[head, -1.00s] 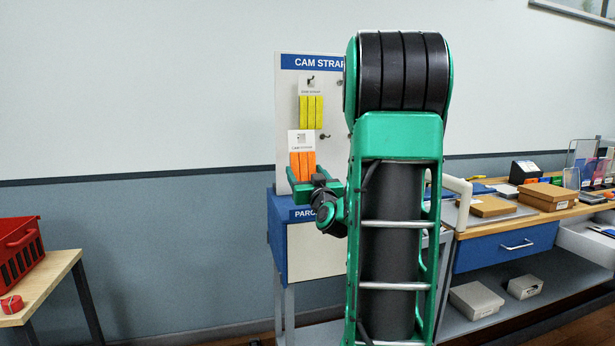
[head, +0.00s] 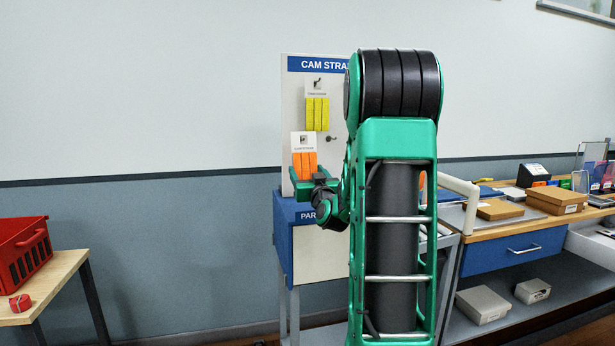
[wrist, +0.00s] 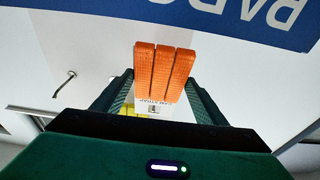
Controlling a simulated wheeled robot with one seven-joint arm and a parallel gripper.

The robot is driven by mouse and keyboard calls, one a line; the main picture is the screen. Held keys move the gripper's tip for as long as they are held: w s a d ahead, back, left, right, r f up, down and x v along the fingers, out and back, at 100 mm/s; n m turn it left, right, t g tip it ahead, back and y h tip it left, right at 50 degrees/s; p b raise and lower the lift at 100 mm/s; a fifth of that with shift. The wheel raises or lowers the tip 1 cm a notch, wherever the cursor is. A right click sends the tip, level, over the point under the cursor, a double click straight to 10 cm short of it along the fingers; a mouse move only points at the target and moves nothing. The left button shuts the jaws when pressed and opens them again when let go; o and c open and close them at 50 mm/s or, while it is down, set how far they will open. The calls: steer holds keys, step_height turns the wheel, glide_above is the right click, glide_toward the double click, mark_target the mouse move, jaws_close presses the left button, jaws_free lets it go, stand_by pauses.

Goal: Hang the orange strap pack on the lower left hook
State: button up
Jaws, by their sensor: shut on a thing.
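The orange strap pack (head: 304,166) hangs upright under a white card, in front of the left part of the strap board (head: 289,120). My gripper (wrist: 160,95) is shut on the pack, which also shows between the fingers in the wrist view (wrist: 163,72). A dark shape shows at the hole of the card; I cannot tell whether a hook passes through it. The board behind the card is hidden. A bare hook (head: 331,139) sticks out to the right of the card and shows in the wrist view (wrist: 64,84).
A yellow strap pack (head: 317,113) hangs on the hook above. My arm hides the board's right part. A blue and white cabinet (head: 310,240) stands below the board. A red crate (head: 24,248) is at left; a workbench with boxes (head: 556,197) is at right.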

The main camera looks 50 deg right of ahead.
steer(key=shift+w+d+f, duration=0.15)
steer(key=shift+w+d, duration=0.2)
steer(key=shift+w, duration=0.25)
steer(key=shift+w+d+f, duration=0.25)
steer(key=shift+w+f, duration=0.1)
steer(key=shift+w, duration=0.05)
steer(key=o, duration=1.2)
steer(key=shift+c, duration=0.2)
steer(key=shift+s+f, duration=0.1)
steer(key=shift+s, duration=0.05)
steer(key=shift+v, duration=5.1)
